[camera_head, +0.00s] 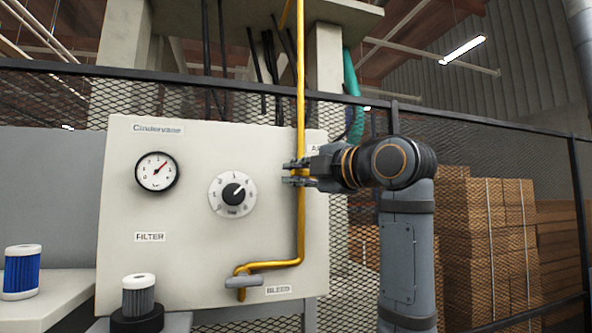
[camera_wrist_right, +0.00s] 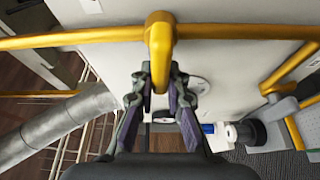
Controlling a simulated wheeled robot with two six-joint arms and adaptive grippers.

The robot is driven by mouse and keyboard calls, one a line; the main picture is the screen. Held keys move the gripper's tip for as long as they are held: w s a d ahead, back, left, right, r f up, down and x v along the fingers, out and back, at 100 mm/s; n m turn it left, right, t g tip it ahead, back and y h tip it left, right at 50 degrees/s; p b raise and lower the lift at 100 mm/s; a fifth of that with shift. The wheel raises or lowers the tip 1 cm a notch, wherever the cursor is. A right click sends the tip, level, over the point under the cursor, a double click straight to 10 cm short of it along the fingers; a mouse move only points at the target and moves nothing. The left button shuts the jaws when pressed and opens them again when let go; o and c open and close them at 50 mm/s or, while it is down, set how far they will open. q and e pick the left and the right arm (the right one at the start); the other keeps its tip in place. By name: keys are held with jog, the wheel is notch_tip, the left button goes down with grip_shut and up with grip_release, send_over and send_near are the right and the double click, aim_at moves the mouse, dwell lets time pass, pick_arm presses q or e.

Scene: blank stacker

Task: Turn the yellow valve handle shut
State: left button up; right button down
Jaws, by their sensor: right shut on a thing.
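The yellow valve handle (camera_wrist_right: 160,50) sits on the yellow pipe (camera_head: 300,90) near the panel's right edge. In the head view the handle is mostly hidden by my right gripper (camera_head: 292,174), which reaches in from the right. In the right wrist view my right gripper (camera_wrist_right: 160,82) has its two fingers on either side of the handle's end, shut on it. The handle stands out across the pipe in that view. My left gripper is not in view.
The pale panel (camera_head: 200,270) carries a gauge (camera_head: 156,172), a black dial (camera_head: 233,194) and a grey bleed lever (camera_head: 244,282). A blue filter (camera_head: 22,272) stands on the left ledge; a grey filter (camera_head: 138,296) sits below the panel. Mesh fencing and stacked boxes (camera_head: 485,230) are behind.

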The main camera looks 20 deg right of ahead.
jog(key=shift+f+n, duration=0.2)
jog(key=shift+n, duration=0.2)
jog(key=c, duration=1.3)
grip_release()
jog(key=shift+c, duration=0.2)
jog(key=shift+s+d, duration=0.1)
jog(key=shift+s, duration=0.05)
jog(key=v, duration=1.1)
jog(key=shift+s+d, duration=0.15)
jog(key=shift+s, duration=0.15)
jog(key=shift+r, duration=0.15)
